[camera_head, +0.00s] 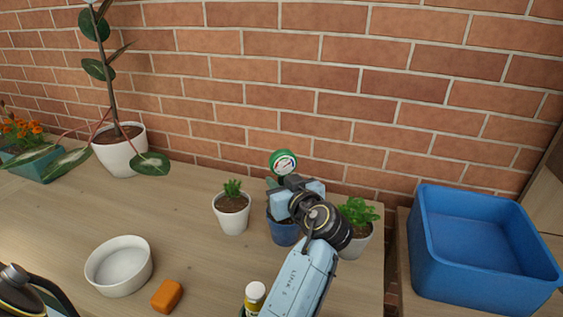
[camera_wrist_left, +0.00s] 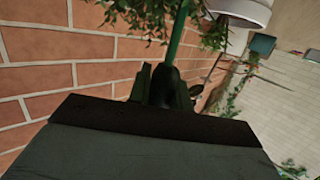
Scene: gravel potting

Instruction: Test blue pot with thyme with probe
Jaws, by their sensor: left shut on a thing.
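The probe (camera_head: 284,162) has a round green-rimmed dial with a white face. It stands over the blue pot (camera_head: 284,232), in front of the brick wall. My left gripper (camera_head: 288,190) is shut on the probe below the dial, above the pot. In the left wrist view, the gripper (camera_wrist_left: 166,88) holds a green shaft, with leafy foliage (camera_wrist_left: 147,18) near it. The gripper hides most of the blue pot's top and its plant, so I cannot tell whether the probe's tip is in the soil.
A white pot with a small plant (camera_head: 232,216) stands left of the blue pot; another leafy plant (camera_head: 357,212) is right. A white bowl (camera_head: 119,266), orange block (camera_head: 167,295) and white-capped bottle (camera_head: 254,296) are in front. A blue bin (camera_head: 478,268) stands right.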

